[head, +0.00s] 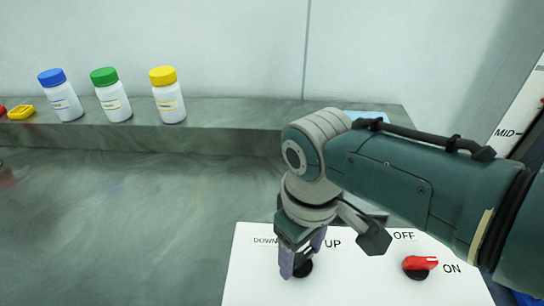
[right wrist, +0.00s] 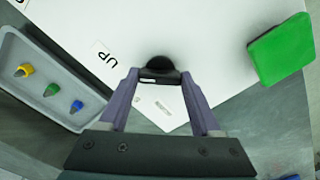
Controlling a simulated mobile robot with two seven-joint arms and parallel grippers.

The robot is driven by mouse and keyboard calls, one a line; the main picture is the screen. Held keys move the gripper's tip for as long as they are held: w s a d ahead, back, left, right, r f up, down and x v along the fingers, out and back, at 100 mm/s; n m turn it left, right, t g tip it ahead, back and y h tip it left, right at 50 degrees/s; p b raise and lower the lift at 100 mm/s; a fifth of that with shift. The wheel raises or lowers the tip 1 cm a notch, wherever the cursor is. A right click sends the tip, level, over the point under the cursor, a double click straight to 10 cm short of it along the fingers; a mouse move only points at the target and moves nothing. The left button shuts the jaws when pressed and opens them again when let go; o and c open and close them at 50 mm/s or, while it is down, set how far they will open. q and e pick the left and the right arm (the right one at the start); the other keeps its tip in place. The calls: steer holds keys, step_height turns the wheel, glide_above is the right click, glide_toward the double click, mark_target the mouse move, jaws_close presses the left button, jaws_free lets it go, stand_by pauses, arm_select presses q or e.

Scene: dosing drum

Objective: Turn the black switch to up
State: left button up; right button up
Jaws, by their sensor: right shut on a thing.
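The black switch (head: 304,269) sits on a white panel (head: 350,280), between the printed words DOWN on its left and UP on its right. My right gripper (head: 296,266) reaches down over it, shut on the switch, and partly hides it. In the right wrist view the switch (right wrist: 161,66) shows as a dark knob between the tips of the purple fingers (right wrist: 160,80), with the UP label to its left. Which way the switch points cannot be told. My left gripper is not in view.
A red switch (head: 419,264) with OFF and ON labels is to the right on the same panel. Bottles with blue, green and yellow (head: 167,96) caps stand on a raised ledge (head: 230,113). The right wrist view shows a grey tray (right wrist: 22,92) and a green block (right wrist: 281,48).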

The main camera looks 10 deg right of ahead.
mark_target(301, 257)
stand_by(0.3)
steer(key=o, duration=1.4)
step_height(301, 257, up, 9)
steer(key=p, duration=0.4)
steer(key=shift+r, duration=0.45)
